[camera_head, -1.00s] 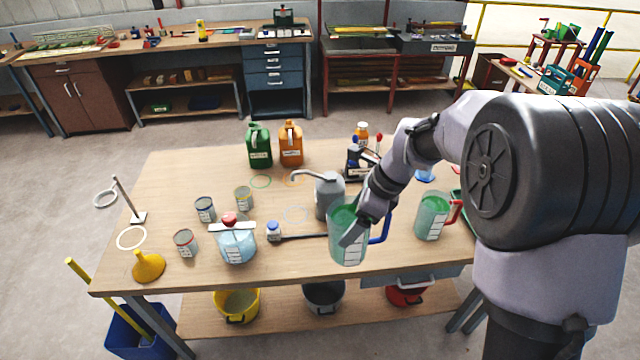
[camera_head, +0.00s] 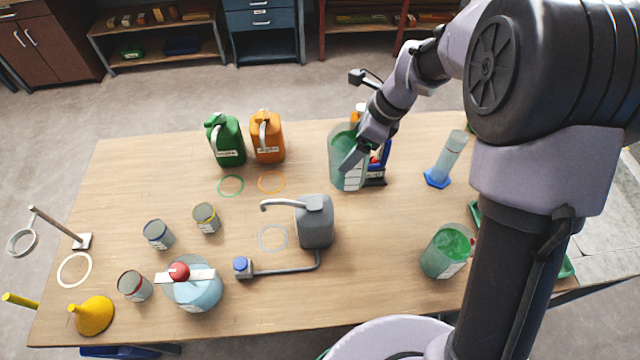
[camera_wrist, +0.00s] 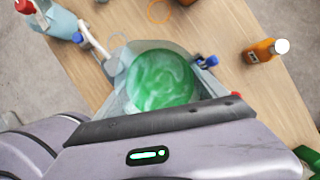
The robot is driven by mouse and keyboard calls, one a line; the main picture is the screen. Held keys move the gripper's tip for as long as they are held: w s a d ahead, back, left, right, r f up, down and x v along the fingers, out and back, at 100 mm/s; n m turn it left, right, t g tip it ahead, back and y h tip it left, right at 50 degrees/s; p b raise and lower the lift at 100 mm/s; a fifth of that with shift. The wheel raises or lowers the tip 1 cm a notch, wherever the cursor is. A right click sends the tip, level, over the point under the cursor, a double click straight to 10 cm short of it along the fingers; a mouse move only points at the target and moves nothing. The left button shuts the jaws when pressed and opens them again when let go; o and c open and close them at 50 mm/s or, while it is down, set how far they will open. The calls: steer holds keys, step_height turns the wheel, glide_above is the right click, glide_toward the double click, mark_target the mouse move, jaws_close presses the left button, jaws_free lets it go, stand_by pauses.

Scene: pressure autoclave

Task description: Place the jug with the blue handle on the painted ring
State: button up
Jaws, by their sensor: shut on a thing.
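The jug with the blue handle (camera_head: 345,174) is clear and holds green liquid. In the head view my gripper (camera_head: 350,158) is shut on it near the far side of the bench. I cannot tell whether its base touches the bench. Its blue handle shows at the right, partly behind my gripper. In the wrist view the jug (camera_wrist: 160,80) is seen from above, with the green liquid inside. Several rings are on the bench: green (camera_head: 231,186), orange (camera_head: 271,182), pale blue (camera_head: 272,238) and white (camera_head: 74,270).
A grey can (camera_head: 315,222) with a spout stands front-left of the jug. A red-handled jug (camera_head: 446,252) is at right front, a blue-footed cylinder (camera_head: 446,160) at right. Green (camera_head: 227,142) and orange (camera_head: 267,138) canisters stand left.

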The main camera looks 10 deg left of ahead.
step_height(320, 180, down, 16)
steer(key=b, duration=0.3)
steer(key=shift+s+r+b, duration=0.25)
steer(key=shift+s+b, duration=0.05)
steer(key=shift+b, duration=0.1)
steer(key=shift+f, duration=0.1)
steer(key=o, duration=1.5)
steer(key=shift+f, duration=0.1)
steer(key=shift+c, duration=0.2)
steer(key=shift+o, duration=0.9)
